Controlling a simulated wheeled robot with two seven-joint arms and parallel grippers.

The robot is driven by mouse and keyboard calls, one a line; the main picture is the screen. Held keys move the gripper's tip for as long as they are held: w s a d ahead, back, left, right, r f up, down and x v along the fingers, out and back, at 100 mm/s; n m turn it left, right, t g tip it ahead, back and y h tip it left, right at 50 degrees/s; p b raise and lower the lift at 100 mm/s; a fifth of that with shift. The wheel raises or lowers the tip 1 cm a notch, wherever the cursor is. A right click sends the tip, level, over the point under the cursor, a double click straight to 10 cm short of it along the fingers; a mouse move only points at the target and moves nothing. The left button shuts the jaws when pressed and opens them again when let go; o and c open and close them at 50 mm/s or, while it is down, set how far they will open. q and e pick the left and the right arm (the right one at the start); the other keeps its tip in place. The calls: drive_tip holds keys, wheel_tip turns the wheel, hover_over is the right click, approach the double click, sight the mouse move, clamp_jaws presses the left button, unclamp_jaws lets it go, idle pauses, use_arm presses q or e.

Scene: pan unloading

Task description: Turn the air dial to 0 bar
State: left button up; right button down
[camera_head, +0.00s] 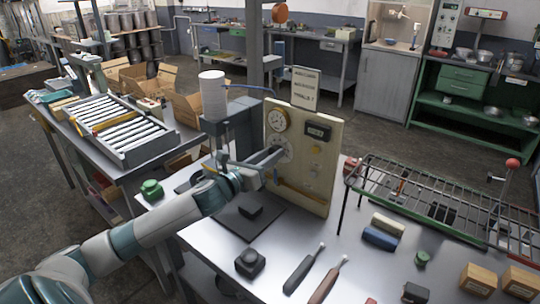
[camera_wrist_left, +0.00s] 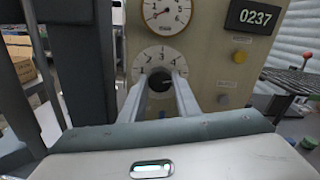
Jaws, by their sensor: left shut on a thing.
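The air dial (camera_wrist_left: 161,56) is a white round face with numbers around a dark knob (camera_wrist_left: 162,84), low on a cream panel (camera_wrist_left: 214,60). Its face also shows in the head view (camera_head: 284,146). My left gripper (camera_wrist_left: 162,79) reaches the dial from the front, with one finger on each side of the knob, and is shut on it. The numbers 1 to 4 show above the fingers. The lower part of the dial is hidden, and I cannot read which number the knob points to. My right gripper is not in view.
A gauge (camera_head: 277,120) with a red needle and a counter (camera_wrist_left: 254,17) reading 0237 sit above the dial. A yellow button (camera_head: 316,150) is to its right. A wire rack (camera_head: 425,190) stands right of the panel. Screwdriver-like tools (camera_head: 304,268) lie in front.

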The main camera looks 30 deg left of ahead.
use_arm(q)
drive_tip(key=m+p, duration=1.2)
drive_tip(key=m, duration=2.1)
drive_tip(key=shift+f+p, duration=0.1)
drive_tip(key=shift+p, duration=0.2)
idle(0.3)
idle(0.4)
drive_tip(key=o, duration=1)
drive_tip(key=shift+o, duration=0.2)
